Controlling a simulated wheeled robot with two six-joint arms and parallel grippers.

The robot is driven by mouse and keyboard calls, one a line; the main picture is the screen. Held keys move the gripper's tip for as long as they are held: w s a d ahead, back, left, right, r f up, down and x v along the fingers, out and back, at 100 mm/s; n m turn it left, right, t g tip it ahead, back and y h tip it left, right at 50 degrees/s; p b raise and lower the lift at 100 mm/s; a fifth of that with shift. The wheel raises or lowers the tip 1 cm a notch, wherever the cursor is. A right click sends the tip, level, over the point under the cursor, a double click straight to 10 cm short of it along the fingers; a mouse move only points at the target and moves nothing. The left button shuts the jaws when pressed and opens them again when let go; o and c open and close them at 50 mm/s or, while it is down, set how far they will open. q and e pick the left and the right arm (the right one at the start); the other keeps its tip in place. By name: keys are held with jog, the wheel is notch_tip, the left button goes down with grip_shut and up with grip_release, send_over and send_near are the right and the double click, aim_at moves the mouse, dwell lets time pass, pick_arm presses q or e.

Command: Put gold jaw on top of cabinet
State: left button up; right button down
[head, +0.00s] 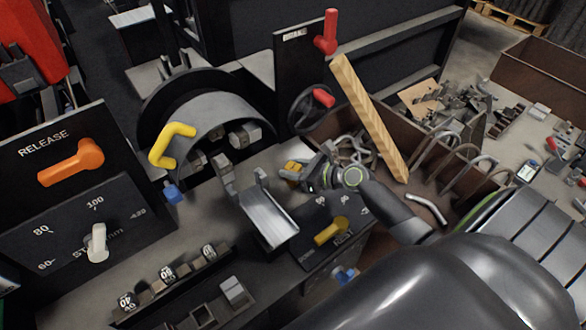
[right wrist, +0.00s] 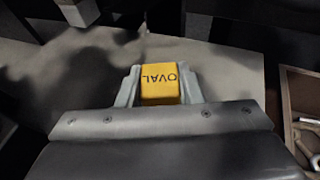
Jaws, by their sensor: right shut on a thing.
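The gold jaw (head: 291,170) is a small yellow block. In the right wrist view the gold jaw (right wrist: 160,84) shows the word OVAL and sits between the two grey fingers. My right gripper (head: 300,173) is shut on it and holds it just right of the machine's metal chute. In the right wrist view my right gripper (right wrist: 159,88) is over a grey flat surface (right wrist: 222,72). I cannot tell for sure which surface is the cabinet top. My left gripper is not in view.
A machine with a curved hood (head: 209,123) and yellow handle (head: 170,145) stands left of my gripper. The metal chute (head: 267,215) is close by. A brown bin (head: 488,187) with hooks and a leaning wooden bar (head: 370,118) is to the right. Several marked blocks (head: 168,274) line the front.

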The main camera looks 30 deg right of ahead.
jog(key=shift+f, duration=0.1)
jog(key=c, duration=1)
grip_release()
jog(key=shift+s+d+r, duration=0.1)
jog(key=shift+s+r, duration=0.05)
jog(key=shift+r, duration=0.05)
jog(key=v, duration=1.1)
jog(key=shift+s+d+r, duration=0.1)
jog(key=shift+s, duration=0.2)
